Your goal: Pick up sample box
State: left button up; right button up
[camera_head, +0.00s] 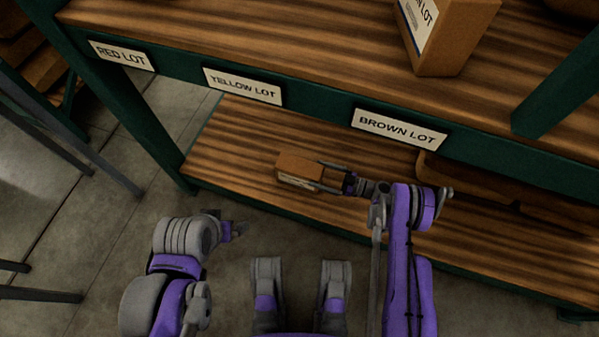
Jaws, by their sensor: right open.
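A small brown box (298,166) with a pale label on its front sits on the lower wooden shelf, below the yellow and brown lot labels. My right gripper (330,177) reaches in from the right, its fingers open at the right end of the box, one along the far side and one near the front. I cannot tell whether the fingers touch it. My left gripper (240,230) is over the floor in front of the shelf, apart from the box; its fingers are too small to read. A larger brown lot box (452,38) stands on the upper shelf.
The upper shelf edge carries the red lot (122,55), yellow lot (243,86) and brown lot (400,129) labels and overhangs the lower shelf (235,140). Brown sacks or trays (470,180) lie at the lower right. A green post (560,90) stands at right. The lower shelf's left is clear.

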aim_at(304, 167)
jog(key=x, duration=0.7)
jog(key=shift+w+d+r, duration=0.1)
jog(key=shift+w+r, duration=0.05)
grip_shut()
